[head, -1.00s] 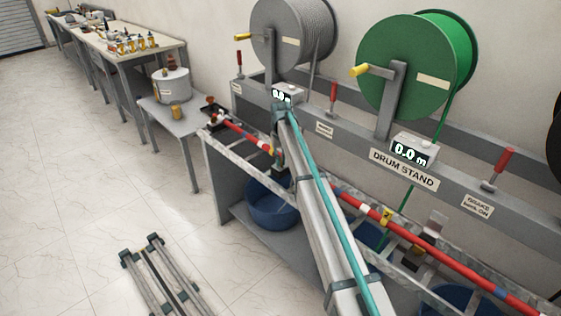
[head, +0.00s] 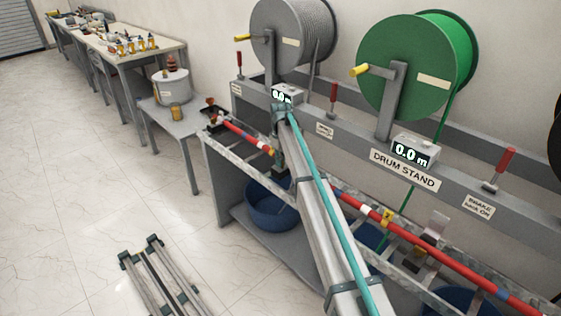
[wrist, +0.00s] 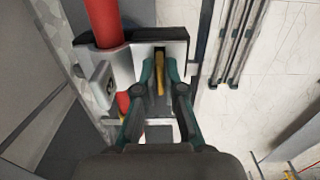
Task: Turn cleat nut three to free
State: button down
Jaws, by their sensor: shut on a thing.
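In the wrist view, a cleat (wrist: 180,50) of pale metal with dark pads sits around a red cable (wrist: 103,22) on a ladder-like tray. A narrow brass-yellow nut handle (wrist: 160,76) stands at the middle of the cleat. My gripper (wrist: 160,66) has its two teal fingers closed on this handle, one on each side. The nut's threads are hidden. In the head view, my arm covers most of this cleat, and my gripper (head: 279,158) shows only in part at the tray.
The red cable (head: 455,265) runs along the metal tray (head: 350,208) in front of the drum stand (head: 404,170). Another cleat (head: 428,242) stands at the right. Blue tubs (head: 272,208) sit below. Grey rails (head: 165,275) lie on the otherwise open floor at the left.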

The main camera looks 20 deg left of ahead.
jog(key=c, duration=1.3)
grip_release()
jog(key=shift+r, duration=0.1)
notch_tip(320, 180, up, 12)
jog(key=shift+f, duration=0.1)
